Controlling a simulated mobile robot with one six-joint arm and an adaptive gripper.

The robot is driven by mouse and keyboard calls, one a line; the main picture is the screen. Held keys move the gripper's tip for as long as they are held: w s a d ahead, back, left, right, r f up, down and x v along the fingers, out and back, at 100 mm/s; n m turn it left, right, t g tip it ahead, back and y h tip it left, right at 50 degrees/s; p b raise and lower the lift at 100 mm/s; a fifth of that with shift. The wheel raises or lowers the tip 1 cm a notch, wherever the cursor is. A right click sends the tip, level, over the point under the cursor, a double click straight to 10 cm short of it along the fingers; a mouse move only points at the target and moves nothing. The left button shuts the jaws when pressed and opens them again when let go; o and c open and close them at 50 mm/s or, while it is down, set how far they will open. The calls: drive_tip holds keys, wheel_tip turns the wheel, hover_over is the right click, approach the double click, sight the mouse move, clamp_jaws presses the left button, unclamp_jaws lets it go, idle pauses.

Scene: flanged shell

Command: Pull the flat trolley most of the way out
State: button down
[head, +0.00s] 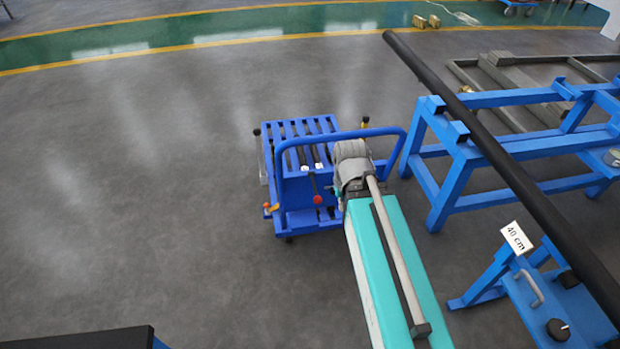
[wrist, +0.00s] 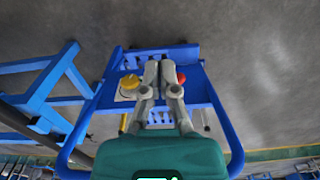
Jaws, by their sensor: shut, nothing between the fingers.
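The flat trolley (head: 296,190) is blue, with a slatted deck and a blue tube handle (head: 300,141). It stands on the floor near the middle of the head view, beyond the end of my teal arm. In the wrist view, the trolley (wrist: 200,95) fills the middle, with its handle bar (wrist: 222,115) curving down both sides. My gripper (wrist: 159,68) is shut and empty, its fingers over the trolley between a yellow knob (wrist: 130,82) and a red knob (wrist: 181,77). Whether the fingers touch the trolley cannot be told. My wrist hides them in the head view.
A blue frame stand (head: 455,190) stands right of the trolley, with a long dark bar (head: 480,140) slanting across it. A blue stand with a "40 cm" sign (head: 515,237) is at lower right. The grey floor (head: 140,180) left of the trolley is clear.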

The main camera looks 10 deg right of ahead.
drive_tip(key=c, duration=1.4)
unclamp_jaws()
drive_tip(key=c, duration=1.2)
unclamp_jaws()
drive_tip(key=shift+o, duration=1.3)
drive_tip(key=shift+w+r, duration=0.15)
drive_tip(key=shift+w, duration=0.05)
drive_tip(key=o, duration=0.6)
drive_tip(key=w+r+m+p, duration=0.2)
drive_tip(key=w+p, duration=0.1)
drive_tip(key=shift+w+d+r, duration=0.15)
drive_tip(key=shift+w+r, duration=0.15)
wheel_tip(320, 180, up, 15)
drive_tip(key=m+g+p, duration=0.2)
drive_tip(key=m+p, duration=1.3)
hover_over(339, 133)
drive_tip(key=w, duration=0.2)
drive_tip(key=shift+w+r, duration=0.2)
drive_tip(key=shift+w, duration=0.25)
drive_tip(key=shift+f, duration=0.15)
drive_tip(key=s+f+b, duration=0.1)
drive_tip(key=f+b, duration=0.8)
drive_tip(key=s+f+b, duration=0.1)
drive_tip(key=f+b, duration=0.3)
drive_tip(key=shift+s+d+f+b, duration=0.1)
drive_tip(key=shift+s+f+b, duration=0.05)
drive_tip(key=shift+s+b, duration=0.2)
